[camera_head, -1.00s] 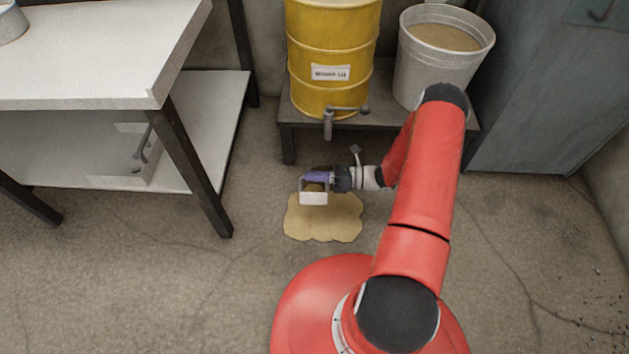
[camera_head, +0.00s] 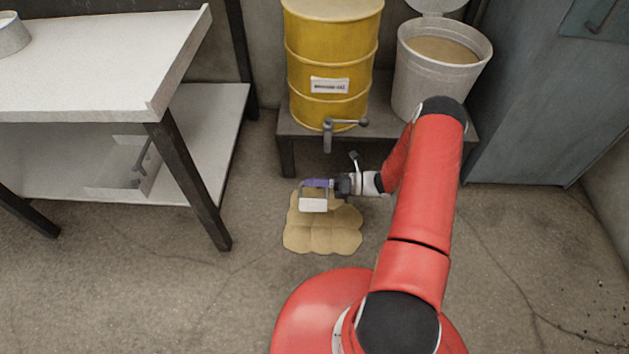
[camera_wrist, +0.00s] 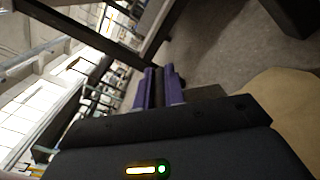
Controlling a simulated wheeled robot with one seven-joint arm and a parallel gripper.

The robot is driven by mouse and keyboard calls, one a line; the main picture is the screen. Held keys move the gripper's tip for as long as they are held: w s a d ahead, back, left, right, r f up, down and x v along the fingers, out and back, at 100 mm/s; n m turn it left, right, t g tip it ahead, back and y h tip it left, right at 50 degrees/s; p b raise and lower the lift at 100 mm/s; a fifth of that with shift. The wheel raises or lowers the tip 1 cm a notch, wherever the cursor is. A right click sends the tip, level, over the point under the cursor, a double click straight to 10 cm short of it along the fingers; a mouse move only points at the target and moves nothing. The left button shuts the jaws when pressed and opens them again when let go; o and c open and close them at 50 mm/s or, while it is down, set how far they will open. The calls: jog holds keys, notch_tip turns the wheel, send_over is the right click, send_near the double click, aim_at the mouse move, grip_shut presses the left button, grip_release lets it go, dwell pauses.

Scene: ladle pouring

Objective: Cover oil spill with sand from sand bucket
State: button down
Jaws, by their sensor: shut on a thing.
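A tan sand patch (camera_head: 325,238) with lumpy edges lies on the concrete floor in the head view. No dark oil shows around it; any oil beneath is hidden. My gripper (camera_head: 318,184), with purple fingers, is shut on a small pale scoop (camera_head: 313,205) over the patch's upper left part. The scoop appears tilted; I cannot tell whether sand is left in it. The wrist view shows the purple fingers (camera_wrist: 160,88) and tan sand (camera_wrist: 290,108) at the right. The grey sand bucket (camera_head: 440,80) stands at the upper right with sand (camera_head: 443,50) inside.
A yellow drum (camera_head: 330,60) with a tap (camera_head: 328,135) stands beside the bucket on a low dark stand (camera_head: 288,128). A white workbench (camera_head: 100,60) with a lower shelf is at the left, a grey cabinet (camera_head: 545,110) at the right. Floor between bench and patch is clear.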

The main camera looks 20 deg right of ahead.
jog(key=shift+s+a+f+n, duration=0.1)
jog(key=shift+s+a+n, duration=0.1)
jog(key=shift+s+n, duration=0.35)
jog(key=shift+s+a+f+n, duration=0.1)
jog(key=shift+s+a+n, duration=0.1)
jog(key=shift+s+n, duration=0.35)
jog(key=shift+d, duration=0.1)
jog(key=v, duration=0.7)
jog(key=shift+w+m+b, duration=0.2)
jog(key=shift+m+b, duration=0.2)
jog(key=shift+b, duration=0.05)
jog(key=shift+d+r, duration=0.1)
jog(key=shift+r, duration=0.05)
jog(key=shift+w+d+r+m, duration=0.1)
jog(key=shift+w+d+m, duration=0.1)
jog(key=shift+w+m, duration=0.35)
jog(key=shift+w+d+r+m, duration=0.1)
jog(key=shift+w+d+m, duration=0.05)
jog(key=shift+w+m, duration=0.4)
jog(key=shift+s+a+f+n, duration=0.15)
jog(key=shift+s+a+n, duration=0.05)
jog(key=shift+s+n, duration=0.5)
jog(key=shift+s+a+f+n, duration=0.15)
jog(key=shift+s+a+n, duration=0.1)
jog(key=shift+s+n, duration=0.45)
